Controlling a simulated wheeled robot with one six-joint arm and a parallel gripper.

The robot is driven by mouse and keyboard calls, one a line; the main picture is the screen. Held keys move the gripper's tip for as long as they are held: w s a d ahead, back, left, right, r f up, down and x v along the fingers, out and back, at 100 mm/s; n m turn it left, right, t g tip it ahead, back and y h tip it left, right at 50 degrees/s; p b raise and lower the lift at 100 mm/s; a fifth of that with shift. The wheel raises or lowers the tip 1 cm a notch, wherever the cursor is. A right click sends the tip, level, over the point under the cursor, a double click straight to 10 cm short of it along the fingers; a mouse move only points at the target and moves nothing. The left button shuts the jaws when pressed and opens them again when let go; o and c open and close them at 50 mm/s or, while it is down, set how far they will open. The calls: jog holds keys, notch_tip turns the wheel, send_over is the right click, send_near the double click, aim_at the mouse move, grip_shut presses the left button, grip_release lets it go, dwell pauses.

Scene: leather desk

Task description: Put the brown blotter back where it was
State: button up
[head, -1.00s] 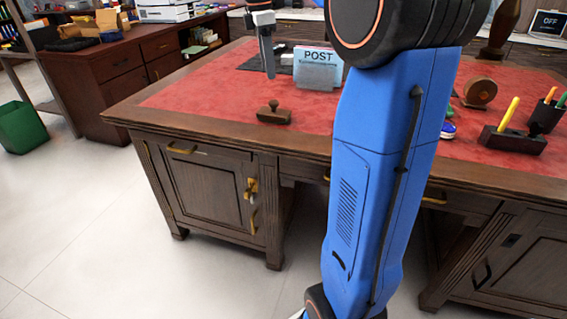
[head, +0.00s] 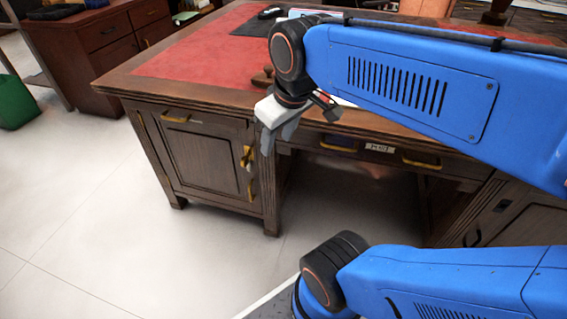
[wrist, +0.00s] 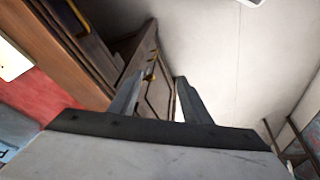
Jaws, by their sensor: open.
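The brown blotter (head: 262,77), a small wooden piece with a knob, stands on the red desk top near its front edge. My arm hides most of it in the head view. My gripper (head: 279,137) is open and empty, pointing down in front of the desk's front edge, below desk-top height in the picture and apart from the blotter. In the wrist view my gripper (wrist: 162,78) has its two fingers spread with nothing between them. The blotter cannot be made out there.
The desk's red leather top (head: 195,55) is clear at the left. A dark mat (head: 260,25) lies at the back. Below are a cabinet door (head: 205,160) and a front drawer with a paper label (head: 380,148). The floor (head: 90,210) at the left is free.

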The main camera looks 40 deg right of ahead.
jog(key=s+a+f+m, duration=0.1)
jog(key=s+f+m, duration=0.1)
jog(key=s+f, duration=0.1)
jog(key=shift+s+f+t, duration=0.4)
jog(key=shift+f, duration=0.45)
dwell(0.6)
